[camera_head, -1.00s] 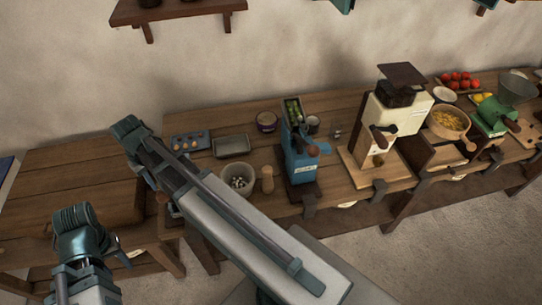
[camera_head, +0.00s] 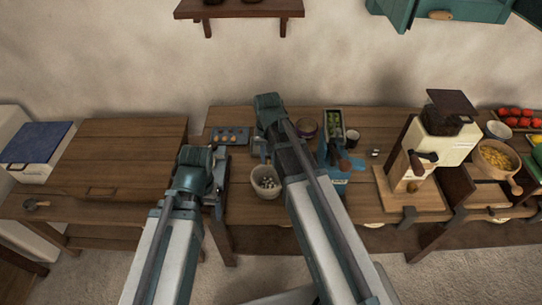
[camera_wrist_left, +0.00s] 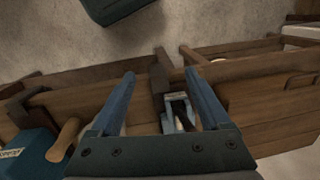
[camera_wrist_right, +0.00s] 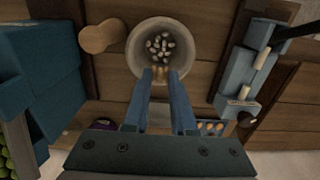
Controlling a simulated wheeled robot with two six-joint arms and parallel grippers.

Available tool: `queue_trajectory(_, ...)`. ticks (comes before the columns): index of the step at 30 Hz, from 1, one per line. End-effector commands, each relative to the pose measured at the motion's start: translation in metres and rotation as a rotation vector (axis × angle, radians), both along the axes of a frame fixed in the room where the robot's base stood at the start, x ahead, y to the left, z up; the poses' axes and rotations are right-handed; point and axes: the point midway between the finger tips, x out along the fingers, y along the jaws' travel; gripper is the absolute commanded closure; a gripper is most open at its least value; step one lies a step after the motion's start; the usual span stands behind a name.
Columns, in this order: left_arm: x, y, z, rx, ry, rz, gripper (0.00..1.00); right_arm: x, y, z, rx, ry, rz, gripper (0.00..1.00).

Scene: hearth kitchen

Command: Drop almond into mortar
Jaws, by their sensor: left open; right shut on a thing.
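The mortar is a pale grey bowl (camera_wrist_right: 189,38) with several whitish pieces lying in it. It also shows in the head view, on the table beside my right arm (camera_head: 267,194). My right gripper (camera_wrist_right: 160,77) is shut on a small brown almond (camera_wrist_right: 161,71). In the right wrist view its fingertips overlap the mortar's near rim; the height above it is unclear. In the head view the right fingertips are largely hidden by the arm. My left gripper (camera_wrist_left: 166,82) is open and empty, facing the table's front edge.
An almond tray (camera_head: 229,135) and a blue mill (camera_head: 342,160) are close by. The left table (camera_head: 120,150) is mostly clear.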

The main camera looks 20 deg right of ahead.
Motion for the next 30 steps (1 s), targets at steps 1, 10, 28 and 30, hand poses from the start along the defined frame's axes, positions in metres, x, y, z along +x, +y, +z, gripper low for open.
queue_trajectory(1,0.0,0.0,0.0,0.0,0.0,0.0,0.2,0.0,0.0,0.0,0.0,0.0,-0.005,0.98)
queue_trajectory(10,0.0,0.0,-0.008,0.0,0.0,0.0,0.2,0.0,0.0,-0.008,0.0,0.0,-0.003,0.98)
queue_trajectory(28,0.0,0.0,-0.059,0.0,0.0,0.0,0.2,0.0,0.0,-0.059,0.0,0.0,-0.002,0.98)
queue_trajectory(30,0.0,0.0,-0.063,0.0,0.0,0.0,0.2,0.0,0.0,-0.063,0.0,0.0,-0.002,0.98)
